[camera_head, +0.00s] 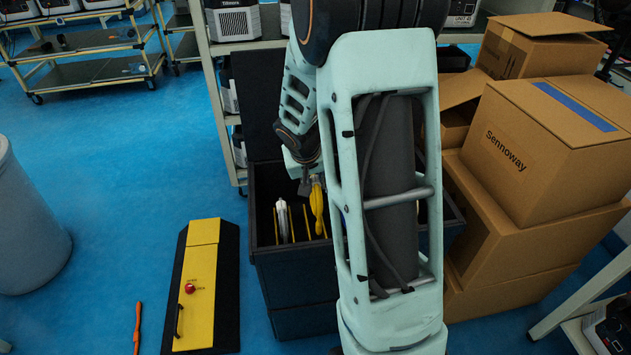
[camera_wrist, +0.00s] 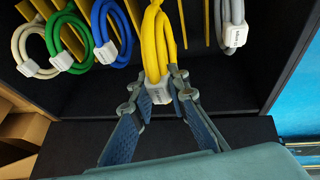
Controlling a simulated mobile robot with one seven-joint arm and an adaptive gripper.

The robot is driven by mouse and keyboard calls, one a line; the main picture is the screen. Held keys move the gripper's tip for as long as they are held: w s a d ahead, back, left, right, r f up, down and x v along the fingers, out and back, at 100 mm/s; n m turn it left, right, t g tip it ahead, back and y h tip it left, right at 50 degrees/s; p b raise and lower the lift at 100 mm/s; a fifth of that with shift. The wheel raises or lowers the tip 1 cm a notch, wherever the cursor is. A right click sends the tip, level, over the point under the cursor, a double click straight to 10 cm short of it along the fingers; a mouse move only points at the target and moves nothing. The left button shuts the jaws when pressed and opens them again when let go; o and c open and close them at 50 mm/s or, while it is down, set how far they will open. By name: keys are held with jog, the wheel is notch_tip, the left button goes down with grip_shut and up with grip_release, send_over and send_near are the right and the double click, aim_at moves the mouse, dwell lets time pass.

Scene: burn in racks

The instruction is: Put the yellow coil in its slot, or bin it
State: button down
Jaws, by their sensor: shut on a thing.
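The yellow coil (camera_wrist: 157,45) is a looped cable with a white tag (camera_wrist: 160,92). My gripper (camera_wrist: 163,90) is shut on it near the tag. In the head view the yellow coil (camera_head: 318,205) hangs upright at the open black case (camera_head: 300,272), below my gripper (camera_head: 311,182). Yellow dividers (camera_wrist: 183,22) mark slots inside the case. White (camera_wrist: 27,50), green (camera_wrist: 53,40) and blue (camera_wrist: 97,30) coils stand to the left in the wrist view, and a grey coil (camera_wrist: 235,12) to the right. I cannot tell whether the yellow coil is seated in a slot.
The case's black lid (camera_head: 258,105) stands open behind it. A grey round bin (camera_head: 30,225) is at the far left. A yellow and black panel (camera_head: 202,290) and an orange tool (camera_head: 137,328) lie on the blue floor. Cardboard boxes (camera_head: 535,215) crowd the right.

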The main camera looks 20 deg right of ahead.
jog(key=shift+f+b, duration=3)
jog(key=shift+f, duration=0.65)
jog(key=c, duration=1.8)
grip_release()
jog(key=v, duration=1.2)
jog(key=shift+w+a, duration=0.1)
